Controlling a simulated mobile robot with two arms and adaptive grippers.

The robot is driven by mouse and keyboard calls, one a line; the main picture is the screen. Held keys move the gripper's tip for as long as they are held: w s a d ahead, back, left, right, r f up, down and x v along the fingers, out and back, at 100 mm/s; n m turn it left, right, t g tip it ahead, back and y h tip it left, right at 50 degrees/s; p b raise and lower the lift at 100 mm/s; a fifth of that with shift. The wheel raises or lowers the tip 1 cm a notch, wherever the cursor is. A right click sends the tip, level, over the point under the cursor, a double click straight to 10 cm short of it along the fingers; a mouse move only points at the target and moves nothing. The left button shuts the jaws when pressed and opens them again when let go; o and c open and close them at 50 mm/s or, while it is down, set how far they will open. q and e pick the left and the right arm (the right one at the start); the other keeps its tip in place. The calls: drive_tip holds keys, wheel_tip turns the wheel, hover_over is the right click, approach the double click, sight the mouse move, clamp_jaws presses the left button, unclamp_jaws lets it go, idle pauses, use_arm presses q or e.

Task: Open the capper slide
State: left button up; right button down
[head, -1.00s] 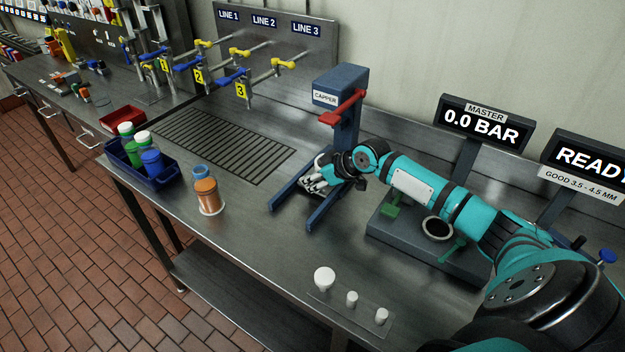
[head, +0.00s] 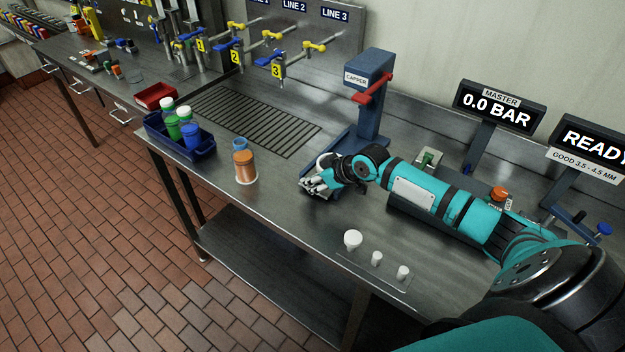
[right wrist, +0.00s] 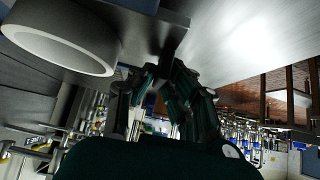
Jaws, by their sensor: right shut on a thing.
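The blue capper (head: 370,75) stands on the steel bench with its red lever, and its two base rails (head: 345,145) run toward the front edge. My right gripper (head: 318,186) is low at the front end of these rails, with its fingers shut on the capper slide. The slide is mostly hidden behind the hand in the head view. In the right wrist view the fingers (right wrist: 172,85) close on a dark edge of the slide (right wrist: 172,38), beside a pale ring (right wrist: 60,38). My left gripper is not in view.
An amber bottle (head: 244,168) stands left of the hand. A blue bin (head: 205,150) with bottles and a red tray (head: 156,97) are farther left. Three white caps (head: 376,258) sit at the front right. A drain grate (head: 262,122) lies behind the bottle.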

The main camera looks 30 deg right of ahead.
drive_tip(key=c, duration=1.7)
unclamp_jaws()
drive_tip(key=shift+w+d, duration=0.1)
drive_tip(key=shift+d, duration=0.15)
drive_tip(key=shift+c, duration=0.2)
drive_tip(key=shift+o, duration=1.7)
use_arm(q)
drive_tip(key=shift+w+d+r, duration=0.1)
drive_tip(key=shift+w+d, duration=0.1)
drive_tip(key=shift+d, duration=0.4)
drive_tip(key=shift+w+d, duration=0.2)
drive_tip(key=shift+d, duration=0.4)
use_arm(e)
drive_tip(key=v, duration=1.2)
